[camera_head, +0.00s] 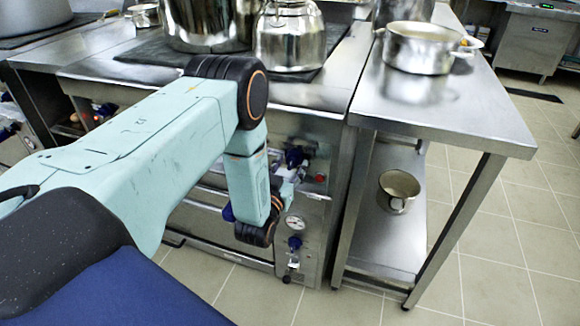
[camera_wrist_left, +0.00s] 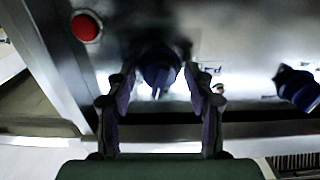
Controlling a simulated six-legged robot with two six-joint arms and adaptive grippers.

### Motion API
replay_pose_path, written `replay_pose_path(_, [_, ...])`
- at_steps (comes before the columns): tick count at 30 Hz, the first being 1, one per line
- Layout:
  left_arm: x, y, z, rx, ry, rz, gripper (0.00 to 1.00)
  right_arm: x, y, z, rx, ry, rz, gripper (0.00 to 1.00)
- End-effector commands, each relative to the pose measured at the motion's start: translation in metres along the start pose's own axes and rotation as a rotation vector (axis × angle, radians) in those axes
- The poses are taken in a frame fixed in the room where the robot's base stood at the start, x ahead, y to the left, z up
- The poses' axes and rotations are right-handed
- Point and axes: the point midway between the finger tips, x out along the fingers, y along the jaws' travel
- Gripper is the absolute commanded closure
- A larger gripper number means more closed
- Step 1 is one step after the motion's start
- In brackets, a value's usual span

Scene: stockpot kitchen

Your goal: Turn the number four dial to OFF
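A dark blue dial (camera_wrist_left: 158,68) sits on the metal stove front in the left wrist view, close to a red button (camera_wrist_left: 86,27). My left gripper (camera_wrist_left: 161,82) is open, with one finger on each side of this dial. I cannot tell whether the fingers touch it. A second blue dial (camera_wrist_left: 296,88) is at the right edge of that view. In the head view a blue dial (camera_head: 295,157) shows near the red button (camera_head: 320,178), and my arm hides part of the panel. The dial numbers and OFF mark are not readable. My right gripper is not in view.
A gauge (camera_head: 295,222) and another blue knob (camera_head: 294,243) are lower on the stove front. A large pot (camera_head: 210,22) and a shiny kettle (camera_head: 290,40) stand on the stove. A steel table (camera_head: 480,110) with a pot (camera_head: 418,50) is at right. Tiled floor lies in front.

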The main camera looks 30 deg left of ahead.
Motion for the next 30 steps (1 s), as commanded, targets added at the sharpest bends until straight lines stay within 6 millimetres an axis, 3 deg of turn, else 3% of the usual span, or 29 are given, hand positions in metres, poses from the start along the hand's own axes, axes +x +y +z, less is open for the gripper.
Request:
replay_pose_path(15, [-0.0003, -0.0001, 0.0002, 0.000, 0.000, 0.000, 0.94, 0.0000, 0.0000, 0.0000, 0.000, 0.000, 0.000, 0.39])
replay_pose_path(20, [-0.0003, 0.0000, 0.0002, -0.032, 0.000, 0.000, 0.94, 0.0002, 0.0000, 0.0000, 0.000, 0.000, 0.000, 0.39])
replay_pose_path(30, [-0.0002, 0.0004, 0.0002, -0.254, 0.000, -0.001, 0.94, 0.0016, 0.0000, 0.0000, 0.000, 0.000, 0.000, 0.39])
